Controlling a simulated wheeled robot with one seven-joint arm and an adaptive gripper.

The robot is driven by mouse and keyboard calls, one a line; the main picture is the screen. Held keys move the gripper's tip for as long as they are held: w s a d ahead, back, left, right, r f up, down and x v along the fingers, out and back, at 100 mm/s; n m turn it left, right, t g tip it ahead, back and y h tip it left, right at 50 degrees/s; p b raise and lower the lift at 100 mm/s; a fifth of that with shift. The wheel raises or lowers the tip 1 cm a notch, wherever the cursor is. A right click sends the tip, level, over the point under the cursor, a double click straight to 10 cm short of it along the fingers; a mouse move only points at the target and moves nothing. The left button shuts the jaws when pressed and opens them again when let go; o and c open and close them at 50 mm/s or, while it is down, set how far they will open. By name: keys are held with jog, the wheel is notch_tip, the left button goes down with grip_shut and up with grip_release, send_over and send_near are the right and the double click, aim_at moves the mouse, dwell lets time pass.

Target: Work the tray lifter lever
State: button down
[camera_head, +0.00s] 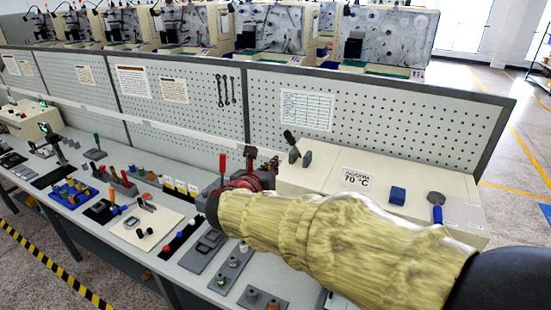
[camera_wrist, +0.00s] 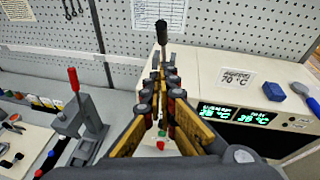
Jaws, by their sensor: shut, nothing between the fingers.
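No readable label tells me which handle is the tray lifter lever. A black-handled lever (camera_wrist: 161,30) stands upright just beyond my fingertips in the wrist view; its lower part is hidden behind them. A black lever also shows tilted at the left end of the cream box in the head view (camera_head: 289,136). My gripper (camera_wrist: 163,72) is shut and empty, its fingers pointing toward this lever; I cannot tell whether they touch. In the head view my gripper (camera_head: 262,160) is partly hidden by my arm. A red-handled lever (camera_wrist: 73,82) stands on a grey mount left of my gripper.
The cream box (camera_head: 335,172) with a 70 °C label is right of my gripper. It carries a blue block (camera_head: 397,195) and a blue-handled tool (camera_head: 437,207). A grey pegboard (camera_head: 360,125) rises behind. Several small parts and fixtures crowd the bench to the left.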

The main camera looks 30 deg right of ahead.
jog(key=w+d+p, duration=0.1)
jog(key=w+d, duration=0.7)
jog(key=shift+w+f, duration=0.25)
jog(key=shift+w, duration=0.05)
jog(key=shift+r+p, duration=0.15)
jog(key=shift+p, duration=0.2)
